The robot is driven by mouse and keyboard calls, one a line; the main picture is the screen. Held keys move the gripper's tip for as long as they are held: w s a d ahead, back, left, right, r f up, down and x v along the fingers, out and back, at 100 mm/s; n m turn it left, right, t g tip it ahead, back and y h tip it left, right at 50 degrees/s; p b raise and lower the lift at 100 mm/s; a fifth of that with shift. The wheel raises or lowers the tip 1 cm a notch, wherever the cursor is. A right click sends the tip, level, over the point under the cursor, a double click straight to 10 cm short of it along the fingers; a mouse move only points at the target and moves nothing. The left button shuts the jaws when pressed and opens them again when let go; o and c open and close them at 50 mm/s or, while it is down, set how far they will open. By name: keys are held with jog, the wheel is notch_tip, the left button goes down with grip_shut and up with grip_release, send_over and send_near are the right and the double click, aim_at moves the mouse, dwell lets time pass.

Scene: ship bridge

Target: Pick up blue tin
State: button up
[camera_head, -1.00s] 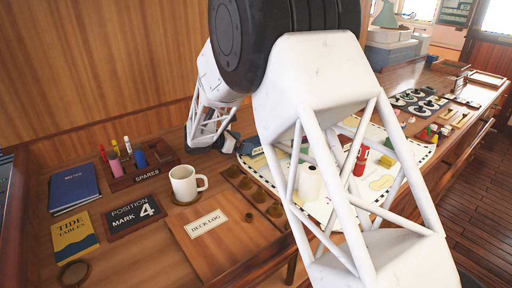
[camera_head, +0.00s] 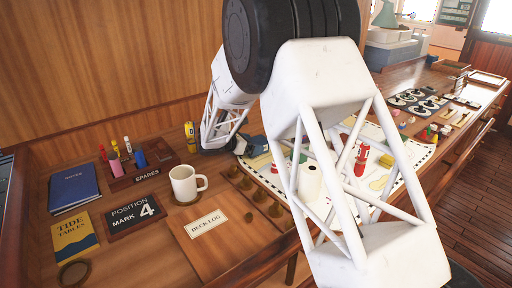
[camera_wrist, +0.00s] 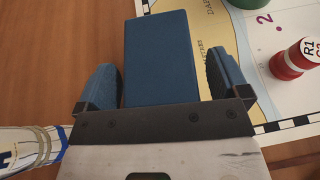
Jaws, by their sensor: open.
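A blue box-shaped tin (camera_wrist: 158,50) shows in the wrist view, lying between the two blue fingers of my gripper (camera_wrist: 161,68). The fingers stand apart on its left and right, with a narrow gap visible on each side. The tin's near end is hidden by the gripper's dark bar. In the head view my gripper (camera_head: 225,146) is low over the table beside the chart's left edge, largely hidden by my arm. A dark blue shape (camera_head: 243,145) beside it may be the tin or a finger.
A red-and-white piece (camera_wrist: 295,60) stands on the chart (camera_wrist: 262,75) to the right. A yellow cylinder (camera_head: 190,136) stands left of my gripper. A white mug (camera_head: 184,184), the spares rack (camera_head: 148,176) and a deck log (camera_head: 207,225) are nearer. Bare wood lies left of the tin.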

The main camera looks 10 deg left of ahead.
jog(key=c, duration=1.1)
jog(key=shift+r, duration=0.15)
notch_tip(320, 180, up, 10)
jog(key=shift+f, duration=0.15)
dwell(0.6)
